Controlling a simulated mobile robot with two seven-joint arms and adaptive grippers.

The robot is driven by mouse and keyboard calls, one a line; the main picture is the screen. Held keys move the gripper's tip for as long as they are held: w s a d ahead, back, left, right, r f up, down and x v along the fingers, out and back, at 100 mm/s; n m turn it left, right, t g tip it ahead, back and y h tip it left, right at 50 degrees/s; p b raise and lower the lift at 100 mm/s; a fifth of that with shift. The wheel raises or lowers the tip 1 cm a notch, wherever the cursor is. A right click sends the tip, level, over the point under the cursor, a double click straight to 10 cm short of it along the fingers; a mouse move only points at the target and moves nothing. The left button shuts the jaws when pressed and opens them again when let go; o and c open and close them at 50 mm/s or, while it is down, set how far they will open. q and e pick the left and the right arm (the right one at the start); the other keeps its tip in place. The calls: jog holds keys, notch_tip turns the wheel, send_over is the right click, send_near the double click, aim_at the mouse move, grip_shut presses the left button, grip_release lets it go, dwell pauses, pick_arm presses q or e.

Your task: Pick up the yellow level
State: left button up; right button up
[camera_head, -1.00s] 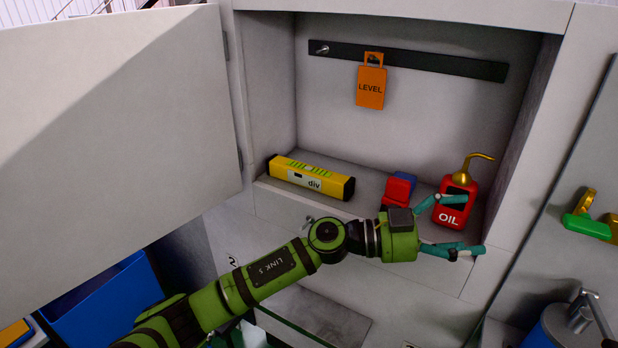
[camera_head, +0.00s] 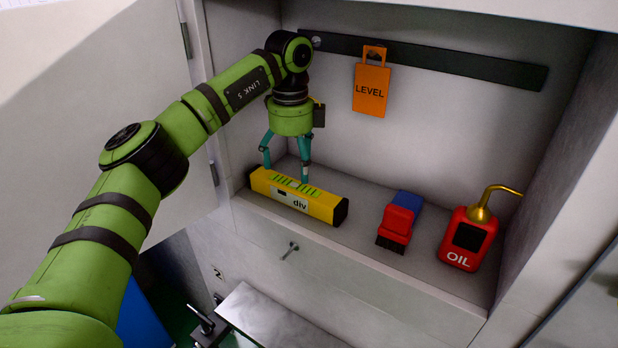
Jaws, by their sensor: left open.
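The yellow level (camera_head: 299,195) lies on the cabinet shelf at its left side, with black end caps and a "div" label. My left gripper (camera_head: 286,172) points down just above and behind the level. Its teal fingers are open and spread along the level's length, with nothing held. Whether the fingertips touch the level cannot be told. My right gripper is not in view.
An orange LEVEL tag (camera_head: 371,89) hangs from a dark rail (camera_head: 440,65) on the back wall. The open cabinet door (camera_head: 95,70) is at left.

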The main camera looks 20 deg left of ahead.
aim_at(292, 188)
pick_arm(q)
jog(key=shift+w+a, duration=0.1)
jog(key=shift+w, duration=0.15)
jog(key=shift+s+f+p, duration=0.1)
jog(key=shift+f+p, duration=0.05)
jog(key=shift+p, duration=0.2)
jog(key=shift+s+a+f+p, duration=0.1)
jog(key=shift+s+f+p, duration=0.2)
jog(key=shift+f+p, duration=0.3)
jog(key=shift+s+f+p, duration=0.3)
jog(key=shift+f+p, duration=0.2)
jog(key=shift+f, duration=0.15)
notch_tip(292, 188, down, 3)
jog(key=shift+w+r+p, duration=0.1)
jog(key=shift+r+p, duration=0.05)
jog(key=shift+p, duration=0.3)
jog(key=shift+w+f, duration=0.1)
jog(key=shift+f, duration=0.35)
jog(key=shift+c, duration=0.8)
jog(key=c, duration=1.4)
jog(key=shift+c, duration=0.7)
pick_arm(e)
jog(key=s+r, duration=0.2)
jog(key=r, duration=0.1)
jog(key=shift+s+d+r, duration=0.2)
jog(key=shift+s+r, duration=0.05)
